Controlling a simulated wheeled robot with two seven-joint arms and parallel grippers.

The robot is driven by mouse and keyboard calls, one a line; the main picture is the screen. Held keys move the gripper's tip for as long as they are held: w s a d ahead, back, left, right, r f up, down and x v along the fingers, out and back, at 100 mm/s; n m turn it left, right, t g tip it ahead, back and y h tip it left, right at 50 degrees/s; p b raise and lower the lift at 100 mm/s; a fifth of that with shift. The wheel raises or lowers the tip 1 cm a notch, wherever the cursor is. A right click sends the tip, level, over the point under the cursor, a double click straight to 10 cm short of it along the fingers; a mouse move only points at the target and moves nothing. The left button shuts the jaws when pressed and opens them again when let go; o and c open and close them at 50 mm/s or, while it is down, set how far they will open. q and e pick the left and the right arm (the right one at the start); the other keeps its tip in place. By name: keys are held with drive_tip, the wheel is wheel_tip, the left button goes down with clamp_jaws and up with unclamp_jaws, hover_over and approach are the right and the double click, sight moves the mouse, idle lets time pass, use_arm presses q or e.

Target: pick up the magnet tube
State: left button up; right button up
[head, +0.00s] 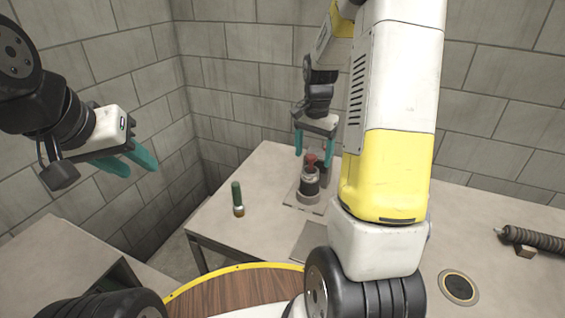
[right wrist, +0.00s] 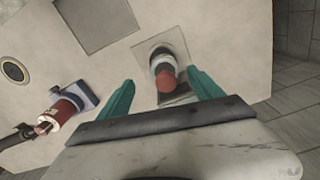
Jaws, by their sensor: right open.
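My right gripper (head: 313,153) is open, its teal fingers pointing down above a dark upright cylinder with a red top (head: 310,182). In the right wrist view the red top (right wrist: 166,80) shows between the open fingers (right wrist: 160,79), with no contact visible. The cylinder stands in a round grey base on a plate. A green tube with a brass-coloured lower end (head: 238,198) stands upright to its left. I cannot tell for sure which one is the magnet tube. My left gripper (head: 141,170) is open and empty, high at the left, away from the table.
The pale table (head: 265,185) has free room around the green tube. A ribbed dark tube (head: 535,238) lies at the right, and a round dark inset (head: 458,288) is in front of it. A red and white cylinder (right wrist: 62,110) shows in the right wrist view. Block walls stand behind.

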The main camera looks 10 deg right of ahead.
sight(310, 169)
drive_tip(key=shift+w+f, duration=0.35)
drive_tip(key=shift+w, duration=0.05)
drive_tip(key=shift+f, duration=0.4)
wheel_tip(310, 169, down, 7)
drive_tip(key=shift+w, duration=0.15)
drive_tip(key=shift+c, duration=0.3)
clamp_jaws()
drive_tip(key=shift+r, duration=0.1)
